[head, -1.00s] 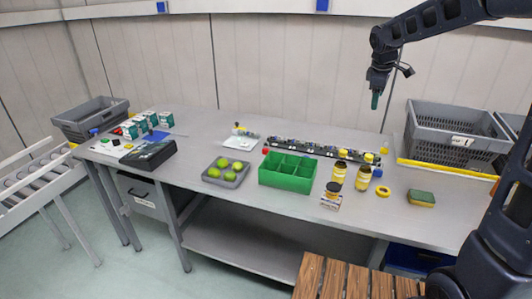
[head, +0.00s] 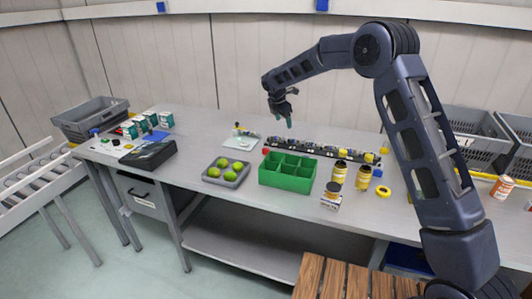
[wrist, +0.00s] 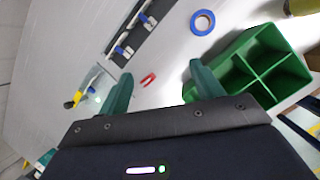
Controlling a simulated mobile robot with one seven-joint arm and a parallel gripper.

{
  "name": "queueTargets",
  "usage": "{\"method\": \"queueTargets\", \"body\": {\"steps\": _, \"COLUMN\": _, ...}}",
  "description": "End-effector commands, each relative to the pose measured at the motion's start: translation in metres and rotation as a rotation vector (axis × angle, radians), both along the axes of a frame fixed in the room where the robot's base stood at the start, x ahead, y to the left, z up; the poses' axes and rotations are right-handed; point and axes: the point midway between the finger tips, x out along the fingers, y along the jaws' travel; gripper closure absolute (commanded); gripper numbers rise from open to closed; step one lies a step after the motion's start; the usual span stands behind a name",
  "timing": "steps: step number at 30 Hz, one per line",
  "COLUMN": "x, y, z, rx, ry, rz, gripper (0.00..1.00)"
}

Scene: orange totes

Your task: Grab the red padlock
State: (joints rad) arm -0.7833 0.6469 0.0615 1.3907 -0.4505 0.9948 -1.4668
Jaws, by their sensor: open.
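A small red object (wrist: 147,79), which looks like the red padlock, lies on the grey table in the wrist view, roughly between my fingertips and below them. A small red spot also shows in the head view (head: 265,151), by the back left corner of the green divided box. My gripper (head: 284,113) hangs above the back middle of the table, pointing down. In the wrist view my gripper (wrist: 160,72) has its two green fingers wide apart with nothing between them. The padlock's details are too small to make out.
The green divided box (head: 287,182) stands close to the red object. A dark strip (head: 321,151) with several items runs behind it. A blue tape roll (wrist: 202,22) lies near the box. A white tray (head: 241,142) is to the left. A grey tray (head: 213,180) holds green fruit.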

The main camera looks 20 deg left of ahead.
Motion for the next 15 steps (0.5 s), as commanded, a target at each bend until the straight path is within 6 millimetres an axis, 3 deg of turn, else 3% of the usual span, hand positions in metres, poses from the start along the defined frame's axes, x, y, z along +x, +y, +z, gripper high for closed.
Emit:
{"method": "queueTargets", "body": {"steps": 1, "x": -0.004, "y": 0.021, "z": -0.018, "rx": -0.021, "ry": 0.005, "rz": 0.053, "gripper": 0.34}}
{"method": "queueTargets", "body": {"steps": 6, "x": -0.013, "y": 0.069, "z": -0.057, "rx": -0.078, "ry": 0.012, "rz": 0.196, "gripper": 0.34}}
{"method": "queueTargets", "body": {"steps": 10, "x": -0.019, "y": 0.089, "z": -0.073, "rx": -0.103, "ry": 0.012, "rz": 0.260, "gripper": 0.34}}
{"method": "queueTargets", "body": {"steps": 15, "x": -0.020, "y": 0.096, "z": -0.084, "rx": -0.114, "ry": 0.014, "rz": 0.286, "gripper": 0.34}}
